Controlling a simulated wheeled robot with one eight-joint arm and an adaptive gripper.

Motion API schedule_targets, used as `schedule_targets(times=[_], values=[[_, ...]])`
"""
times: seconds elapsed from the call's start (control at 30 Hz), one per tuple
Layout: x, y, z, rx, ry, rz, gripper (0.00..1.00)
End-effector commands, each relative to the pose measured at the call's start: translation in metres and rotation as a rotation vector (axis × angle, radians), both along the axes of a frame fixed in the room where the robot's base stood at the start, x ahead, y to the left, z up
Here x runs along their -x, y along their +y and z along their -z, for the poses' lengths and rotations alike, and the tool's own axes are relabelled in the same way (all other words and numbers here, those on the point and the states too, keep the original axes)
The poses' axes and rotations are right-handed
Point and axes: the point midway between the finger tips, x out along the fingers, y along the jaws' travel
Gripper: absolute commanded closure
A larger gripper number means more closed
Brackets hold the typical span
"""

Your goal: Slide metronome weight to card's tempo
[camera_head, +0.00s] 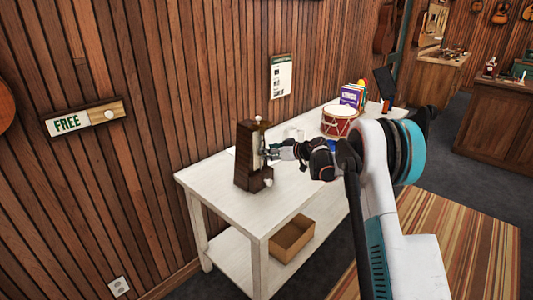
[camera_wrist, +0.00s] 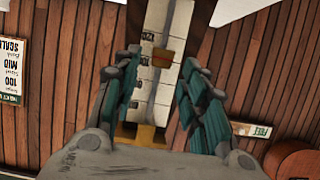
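The dark wooden metronome (camera_head: 247,158) stands upright on the white table, its pale scale face (camera_wrist: 141,80) turned towards my gripper. In the wrist view a thin grey rod runs along this face, with a small brown block (camera_wrist: 163,57) on it that looks like the weight. A yellow brass-coloured piece (camera_wrist: 140,132) shows nearer the palm; I cannot tell what it is. My gripper (camera_head: 266,152) is at the metronome's face. In the wrist view its teal fingers (camera_wrist: 160,66) are apart on either side of the rod. The scale marks are too small to read.
A card (camera_head: 281,76) hangs on the wood wall; in the wrist view this card (camera_wrist: 12,70) shows "100". A red drum (camera_head: 339,122) and books stand further right on the white table (camera_head: 232,188). A "FREE" sign (camera_head: 67,124) is on the wall at left.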

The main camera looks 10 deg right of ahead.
Motion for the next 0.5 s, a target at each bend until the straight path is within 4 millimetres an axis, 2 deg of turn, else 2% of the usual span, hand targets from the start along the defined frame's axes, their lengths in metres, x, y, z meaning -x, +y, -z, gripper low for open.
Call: schedule_targets(times=[0.3, 0.5], values=[[0.048, -0.036, -0.024, 0.0, 0.0, 0.003, 0.6], [0.064, -0.047, -0.033, 0.0, 0.0, 0.001, 0.6]])
